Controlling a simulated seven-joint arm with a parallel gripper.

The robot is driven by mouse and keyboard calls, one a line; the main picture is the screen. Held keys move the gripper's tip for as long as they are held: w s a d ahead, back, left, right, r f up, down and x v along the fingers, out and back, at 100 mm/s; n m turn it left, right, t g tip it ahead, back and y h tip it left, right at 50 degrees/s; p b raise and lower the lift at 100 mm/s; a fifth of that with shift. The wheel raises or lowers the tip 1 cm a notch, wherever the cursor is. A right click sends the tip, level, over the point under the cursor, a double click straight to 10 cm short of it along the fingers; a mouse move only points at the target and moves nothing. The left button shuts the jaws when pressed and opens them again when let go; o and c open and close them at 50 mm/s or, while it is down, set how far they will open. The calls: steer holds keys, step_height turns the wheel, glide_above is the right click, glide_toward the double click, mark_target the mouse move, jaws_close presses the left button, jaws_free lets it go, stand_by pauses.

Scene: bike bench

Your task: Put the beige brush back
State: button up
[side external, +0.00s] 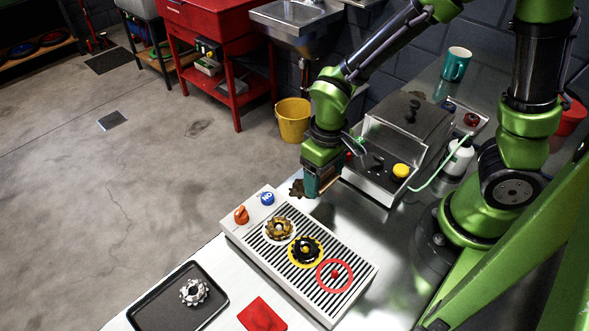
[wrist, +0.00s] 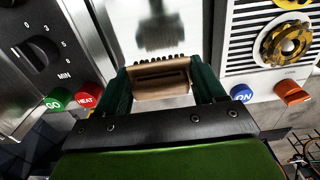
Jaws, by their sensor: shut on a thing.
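My gripper (side external: 314,188) is shut on the beige brush (wrist: 158,80). In the wrist view the brush lies crosswise between my two dark green fingers, with dark bristle tips along its far edge. In the side view the fingers hide most of the brush. It is held above the metal bench, between the grilled unit (side external: 290,277) and the lidded machine (side external: 376,184). I cannot tell the exact gap below it.
The grilled unit carries a golden sprocket (side external: 279,229), a black-and-yellow sprocket (side external: 305,251) and a red ring (side external: 334,275). A black tray (side external: 160,318) holds a silver sprocket (side external: 193,292). A red cloth (side external: 262,315) lies nearby. A white bottle (side external: 459,158) stands behind.

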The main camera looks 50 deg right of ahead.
mark_target(322, 200)
steer(key=shift+f, duration=2.15)
steer(key=o, duration=1.1)
steer(key=shift+f, duration=0.15)
steer(key=shift+o, duration=0.2)
step_height(322, 200, up, 12)
steer(key=shift+r, duration=0.25)
steer(key=s+d+r+m+t+y, duration=0.1)
steer(key=s+d+r+m+t, duration=0.1)
steer(key=r, duration=0.4)
steer(key=s+d+r+m+t+y, duration=0.1)
steer(key=d+r+m+t, duration=0.1)
steer(key=d+r+t, duration=0.2)
steer(key=shift+s+d+r+t, duration=0.35)
steer(key=shift+r+t, duration=0.25)
steer(key=shift+r, duration=0.3)
steer(key=shift+a, duration=0.1)
